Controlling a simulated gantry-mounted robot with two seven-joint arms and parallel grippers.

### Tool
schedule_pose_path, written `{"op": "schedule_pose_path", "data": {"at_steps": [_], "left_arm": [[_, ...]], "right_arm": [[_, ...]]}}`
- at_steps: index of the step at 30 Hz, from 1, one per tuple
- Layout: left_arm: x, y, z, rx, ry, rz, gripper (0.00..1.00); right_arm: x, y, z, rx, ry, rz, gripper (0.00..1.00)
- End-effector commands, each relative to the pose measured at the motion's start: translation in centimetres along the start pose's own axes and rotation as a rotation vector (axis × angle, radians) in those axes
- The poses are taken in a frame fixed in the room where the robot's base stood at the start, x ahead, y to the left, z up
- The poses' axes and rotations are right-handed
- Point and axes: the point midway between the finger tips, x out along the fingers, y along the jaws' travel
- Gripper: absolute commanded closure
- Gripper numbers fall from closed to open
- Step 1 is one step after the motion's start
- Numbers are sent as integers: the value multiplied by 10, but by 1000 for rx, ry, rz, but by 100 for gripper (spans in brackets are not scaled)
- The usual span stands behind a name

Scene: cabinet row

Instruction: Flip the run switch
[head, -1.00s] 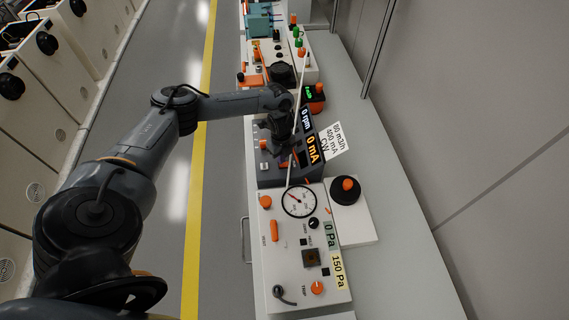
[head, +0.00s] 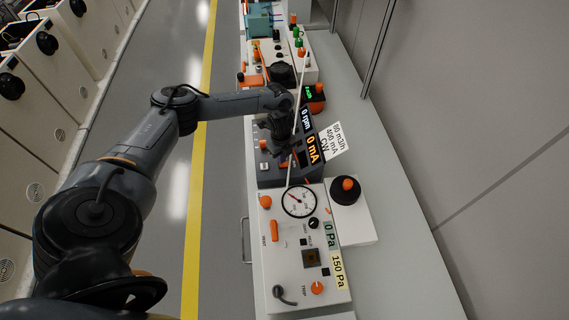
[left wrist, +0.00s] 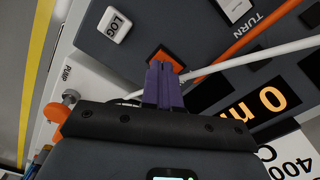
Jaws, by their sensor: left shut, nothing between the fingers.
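My left gripper (head: 284,150) is over the dark grey control panel (head: 268,181), and my wrist hides part of the panel in the head view. In the left wrist view its purple fingers (left wrist: 162,86) are shut with nothing between them, pointing at the panel face. An orange part (left wrist: 166,59) shows just beyond the fingertips, largely hidden by them. I cannot tell if it is the run switch or if the fingers touch it; no label reading "run" is legible. A white LOG button (left wrist: 115,24) is up and left of the fingertips. My right gripper is in neither view.
A thin white rod (left wrist: 258,55) and an orange rod (left wrist: 255,37) cross near the fingertips. The display (head: 312,149) reads 0 mA. A white panel with a gauge (head: 299,201) is nearer, with a black knob (head: 345,190) beside it. The grey bench (head: 394,230) is clear at right.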

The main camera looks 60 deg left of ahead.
Motion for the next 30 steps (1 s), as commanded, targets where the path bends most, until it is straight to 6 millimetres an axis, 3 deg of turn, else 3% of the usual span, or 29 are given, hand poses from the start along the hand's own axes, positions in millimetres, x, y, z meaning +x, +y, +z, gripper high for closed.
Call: {"op": "schedule_pose_path", "data": {"at_steps": [30], "left_arm": [[13, 0, 0, 0, 0, 0, 100]], "right_arm": [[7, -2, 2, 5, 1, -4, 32]]}}
